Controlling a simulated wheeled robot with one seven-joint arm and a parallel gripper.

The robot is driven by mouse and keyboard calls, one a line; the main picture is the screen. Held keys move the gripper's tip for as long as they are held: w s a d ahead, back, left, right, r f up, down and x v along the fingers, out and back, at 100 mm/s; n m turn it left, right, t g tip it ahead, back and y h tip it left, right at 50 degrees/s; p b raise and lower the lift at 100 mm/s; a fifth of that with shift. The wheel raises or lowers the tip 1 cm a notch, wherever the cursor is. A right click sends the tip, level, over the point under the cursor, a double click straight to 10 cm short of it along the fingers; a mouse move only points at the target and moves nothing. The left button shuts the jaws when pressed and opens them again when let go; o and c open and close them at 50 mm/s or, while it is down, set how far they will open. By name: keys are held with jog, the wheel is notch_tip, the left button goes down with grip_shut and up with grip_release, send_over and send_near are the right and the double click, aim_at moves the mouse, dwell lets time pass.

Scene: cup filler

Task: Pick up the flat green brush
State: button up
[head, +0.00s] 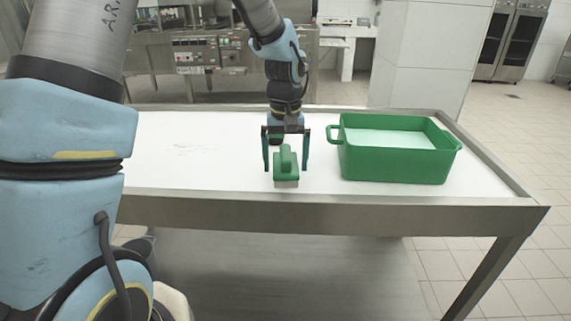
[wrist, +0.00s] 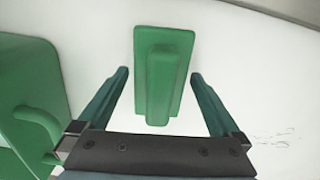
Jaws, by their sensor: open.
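The flat green brush (head: 285,164) lies on the white table near its front edge, with its raised handle on top and a pale underside. In the wrist view the brush (wrist: 163,75) is upright in the picture, its near end between my fingers. My gripper (head: 285,168) is open, with one finger on each side of the brush. In the wrist view my gripper (wrist: 160,80) shows clear gaps between both fingers and the brush. Whether the fingertips reach the table is hard to tell.
A green bin (head: 395,163) with side handles stands on the table to the right of the brush. It also shows at the left in the wrist view (wrist: 30,85). The table (head: 200,150) has a raised metal rim and is bare to the left.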

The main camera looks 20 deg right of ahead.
aim_at(286, 152)
jog(key=shift+f, duration=0.5)
jog(key=c, duration=1.4)
notch_tip(286, 152, up, 10)
jog(key=shift+r+b, duration=0.1)
jog(key=shift+b, duration=0.3)
